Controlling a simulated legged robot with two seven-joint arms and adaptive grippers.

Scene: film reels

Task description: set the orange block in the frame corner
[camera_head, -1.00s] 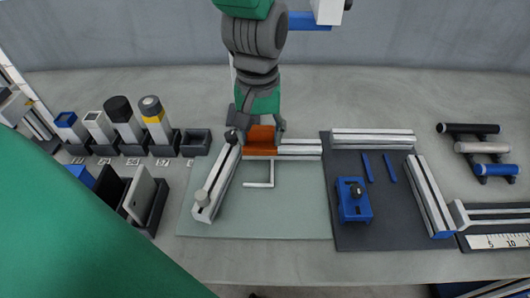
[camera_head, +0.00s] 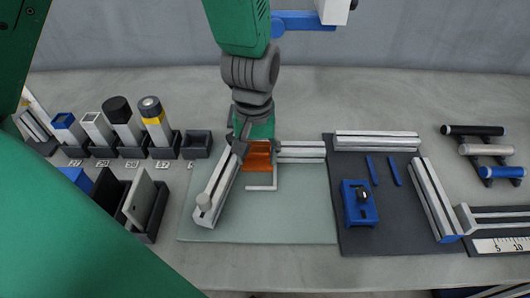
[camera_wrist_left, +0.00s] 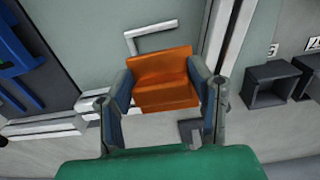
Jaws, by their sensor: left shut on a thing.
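The orange block (camera_head: 257,156) sits at the inner corner where the two grey rails of the frame meet, on the pale green mat. It also shows in the left wrist view (camera_wrist_left: 163,80), an L-shaped step form. My left gripper (camera_head: 254,150) is shut on the orange block, with a finger on each side of it. The slanted left rail (camera_head: 216,190) bears a round grey knob near its front end, and the back rail (camera_head: 302,151) runs to the right. Whether the block touches the rails or mat is hidden by the gripper. My right gripper is not identifiable in view.
A thin light L-shaped bar (camera_head: 262,188) lies on the mat (camera_head: 290,215) just in front of the block. A dark mat (camera_head: 400,225) with a blue clamp (camera_head: 358,203) is to the right. Several upright posts in dark holders and an empty dark box (camera_head: 197,146) stand left.

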